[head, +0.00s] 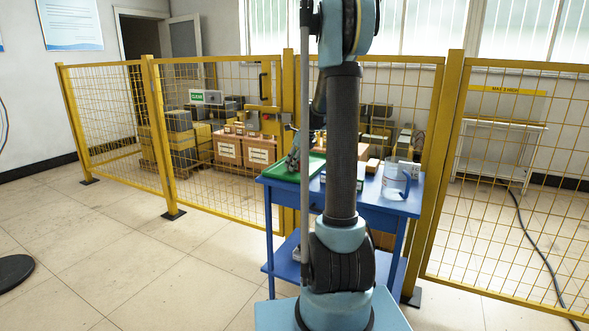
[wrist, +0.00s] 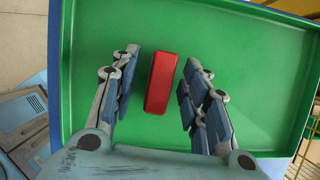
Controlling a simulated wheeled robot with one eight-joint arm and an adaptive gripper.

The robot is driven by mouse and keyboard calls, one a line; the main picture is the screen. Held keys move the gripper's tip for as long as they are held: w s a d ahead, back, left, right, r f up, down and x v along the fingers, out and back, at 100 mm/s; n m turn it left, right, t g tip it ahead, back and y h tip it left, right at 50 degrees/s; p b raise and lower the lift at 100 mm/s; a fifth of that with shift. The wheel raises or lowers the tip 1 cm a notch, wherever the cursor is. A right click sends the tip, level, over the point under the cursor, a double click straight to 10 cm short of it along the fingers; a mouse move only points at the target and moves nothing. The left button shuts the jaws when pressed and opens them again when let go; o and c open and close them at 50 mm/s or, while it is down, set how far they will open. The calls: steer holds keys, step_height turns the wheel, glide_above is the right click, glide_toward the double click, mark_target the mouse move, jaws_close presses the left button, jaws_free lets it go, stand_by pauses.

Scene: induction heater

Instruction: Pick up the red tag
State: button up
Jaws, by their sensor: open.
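The red tag (wrist: 161,83) is a small red block lying in the green tray (wrist: 265,75), seen in the wrist view. My gripper (wrist: 155,85) is open, with one finger on each side of the tag. A gap of green shows between the tag and each finger, so they look apart from it. In the head view, the green tray (head: 284,169) sits on the left part of the blue table (head: 376,203). My arm hides much of the table there, and I cannot make out the tag.
A clear jug with a blue handle (head: 396,181) stands on the table's right side. Yellow mesh fence panels (head: 215,130) run behind the table, with boxes (head: 228,150) beyond them. A dark cable (head: 535,245) lies at the right. The tiled floor at left is mostly clear.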

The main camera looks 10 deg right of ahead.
jaws_close()
steer(key=shift+r, duration=0.1)
